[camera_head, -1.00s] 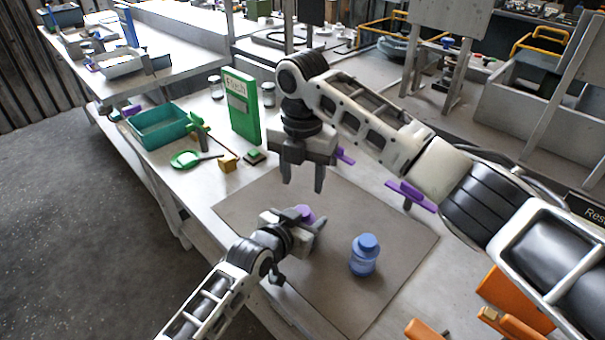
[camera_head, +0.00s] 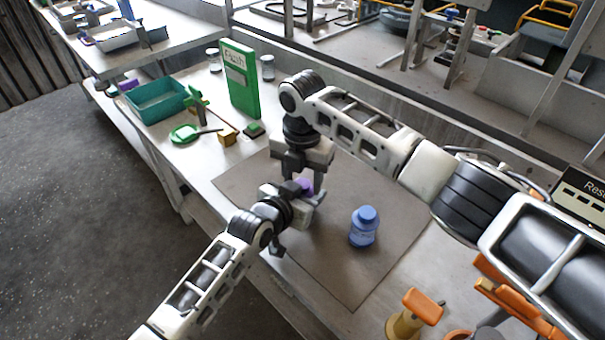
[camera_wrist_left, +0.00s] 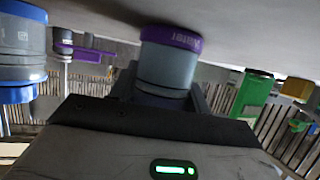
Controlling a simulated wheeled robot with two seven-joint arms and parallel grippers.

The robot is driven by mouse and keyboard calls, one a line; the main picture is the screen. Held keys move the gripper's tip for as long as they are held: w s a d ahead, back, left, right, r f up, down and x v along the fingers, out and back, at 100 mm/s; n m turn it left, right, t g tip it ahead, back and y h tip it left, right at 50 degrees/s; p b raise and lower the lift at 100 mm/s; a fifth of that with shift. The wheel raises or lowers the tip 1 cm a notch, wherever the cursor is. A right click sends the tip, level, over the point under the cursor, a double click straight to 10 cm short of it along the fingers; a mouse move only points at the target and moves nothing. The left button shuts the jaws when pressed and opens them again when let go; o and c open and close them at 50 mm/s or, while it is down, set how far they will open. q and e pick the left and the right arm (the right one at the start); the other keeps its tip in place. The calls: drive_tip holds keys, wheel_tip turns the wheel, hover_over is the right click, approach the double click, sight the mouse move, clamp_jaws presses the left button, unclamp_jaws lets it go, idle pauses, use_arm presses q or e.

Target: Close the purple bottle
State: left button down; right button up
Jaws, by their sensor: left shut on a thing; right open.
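The purple bottle (camera_wrist_left: 168,65) is held in my left gripper (camera_head: 302,198) over the near left of the mat. In the head view only its purple top (camera_head: 305,186) shows, and the grippers hide the rest. In the left wrist view it has a grey body and a purple band, and its lower part in the picture is hidden by the gripper. I cannot tell whether a cap is on it. My right gripper (camera_head: 299,180) is open, pointing down right at the purple top, with its fingers overlapping the left gripper in the picture. Contact cannot be told.
A blue bottle (camera_head: 363,228) stands upright on the brown mat (camera_head: 340,275), right of the grippers. A green box (camera_head: 239,80), a teal bin (camera_head: 156,100) and a green dustpan (camera_head: 186,133) are at the back left. Orange-handled tools (camera_head: 422,306) are at the front right.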

drive_tip(key=c, duration=1)
drive_tip(key=m, duration=0.4)
drive_tip(key=shift+m, duration=1.2)
drive_tip(key=o, duration=1.1)
drive_tip(key=shift+c, duration=0.2)
